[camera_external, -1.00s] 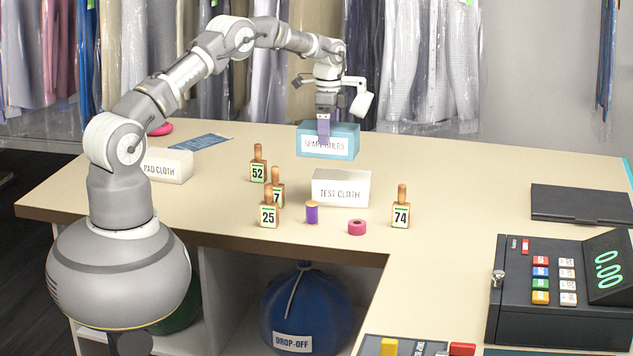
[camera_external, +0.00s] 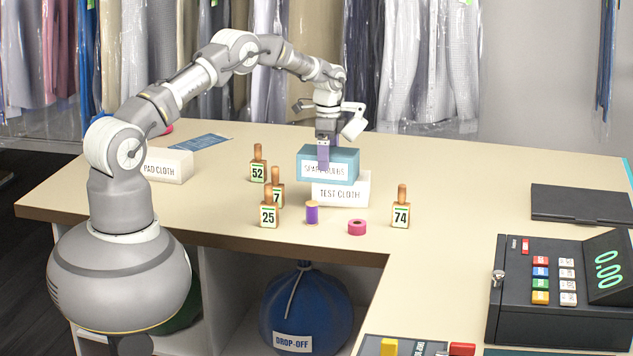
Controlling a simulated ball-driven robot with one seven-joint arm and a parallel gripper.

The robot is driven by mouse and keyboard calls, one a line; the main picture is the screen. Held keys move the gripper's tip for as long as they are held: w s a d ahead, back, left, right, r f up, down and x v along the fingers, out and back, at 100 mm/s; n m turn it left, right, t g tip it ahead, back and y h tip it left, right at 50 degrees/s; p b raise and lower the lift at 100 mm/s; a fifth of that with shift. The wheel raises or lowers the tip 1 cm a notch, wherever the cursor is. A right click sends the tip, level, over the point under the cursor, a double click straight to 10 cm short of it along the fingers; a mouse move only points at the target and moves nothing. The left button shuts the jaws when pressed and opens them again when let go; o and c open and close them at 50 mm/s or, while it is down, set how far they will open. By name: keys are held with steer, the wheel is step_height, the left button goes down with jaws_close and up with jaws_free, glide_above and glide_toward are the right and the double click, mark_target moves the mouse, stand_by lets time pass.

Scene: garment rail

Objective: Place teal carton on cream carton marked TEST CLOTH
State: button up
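The teal carton (camera_external: 343,166) has a white label, partly covered by a gripper finger. It is level and low at the top of the cream carton marked TEST CLOTH (camera_external: 342,196), shifted a little to the left. Its bottom edge meets the cream carton's upper edge in the picture; I cannot tell whether its weight rests there. My gripper (camera_external: 324,158) points down with its purple finger against the teal carton's front face. It is shut on the teal carton; the far finger is hidden.
Numbered wooden tags 52 (camera_external: 258,165) and 25 (camera_external: 268,212) stand to the left, with another between them. A purple spool (camera_external: 312,212), a pink tape roll (camera_external: 357,228) and tag 74 (camera_external: 401,210) stand in front. The PAD CLOTH carton (camera_external: 168,166) is farther left.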

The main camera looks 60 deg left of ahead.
steer(key=shift+r, duration=0.15)
steer(key=s+d+r+n+t+y+p, duration=0.1)
steer(key=d+r+n+t, duration=0.2)
steer(key=r, duration=1.7)
steer(key=d+r+n+t+p, duration=0.1)
steer(key=d+r+t, duration=0.4)
steer(key=r, duration=1.5)
steer(key=s+d+r+n+t, duration=0.2)
steer(key=s+d+r, duration=0.3)
steer(key=s+r, duration=0.5)
steer(key=s+d+r+n+t+h, duration=0.1)
steer(key=s+d+r+n+t, duration=0.2)
steer(key=s+r, duration=0.7)
step_height(320, 180, up, 7)
steer(key=d+t, duration=0.2)
steer(key=shift+s+d, duration=0.3)
